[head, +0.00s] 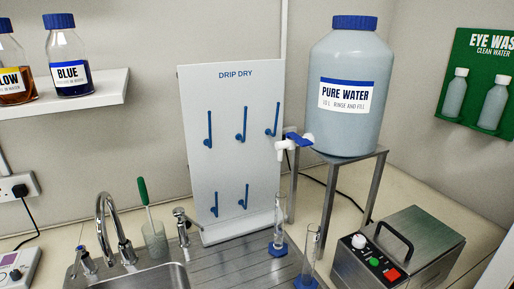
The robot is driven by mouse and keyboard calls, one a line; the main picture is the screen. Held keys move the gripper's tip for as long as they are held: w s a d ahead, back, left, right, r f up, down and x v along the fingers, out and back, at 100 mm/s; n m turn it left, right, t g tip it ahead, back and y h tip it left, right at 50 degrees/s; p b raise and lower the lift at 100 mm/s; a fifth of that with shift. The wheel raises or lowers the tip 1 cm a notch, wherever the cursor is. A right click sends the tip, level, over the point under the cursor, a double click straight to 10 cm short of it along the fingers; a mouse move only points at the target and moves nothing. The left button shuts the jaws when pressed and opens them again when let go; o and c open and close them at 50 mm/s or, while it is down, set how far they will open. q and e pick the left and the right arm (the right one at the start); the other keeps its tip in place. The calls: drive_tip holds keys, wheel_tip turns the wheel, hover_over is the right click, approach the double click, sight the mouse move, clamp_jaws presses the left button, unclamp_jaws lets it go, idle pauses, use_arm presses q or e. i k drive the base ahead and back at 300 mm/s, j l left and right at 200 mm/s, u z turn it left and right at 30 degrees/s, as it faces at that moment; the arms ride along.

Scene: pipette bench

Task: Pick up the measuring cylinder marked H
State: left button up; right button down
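Two clear measuring cylinders with blue bases stand upright at the lower middle of the head view. One cylinder (279,225) stands on the ribbed metal drainboard, below the front of the drip rack. The other cylinder (311,250) stands nearer and to the right, with its base at the bottom edge of the picture. I cannot read a letter H on either one. Neither of my grippers is in view.
A metal sink (150,279) with a tall tap (108,215) lies at lower left. A white drip-dry board (228,150) with blue pegs stands behind the drainboard (225,262). A large water bottle (347,125) sits on a metal stand (333,180); a metal box (400,250) stands right of the cylinders.

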sight(277, 248)
drive_tip(key=k+j+u, duration=0.4)
drive_tip(key=j+u, duration=0.2)
drive_tip(key=k+j+u, duration=0.1)
drive_tip(key=j+u, duration=0.25)
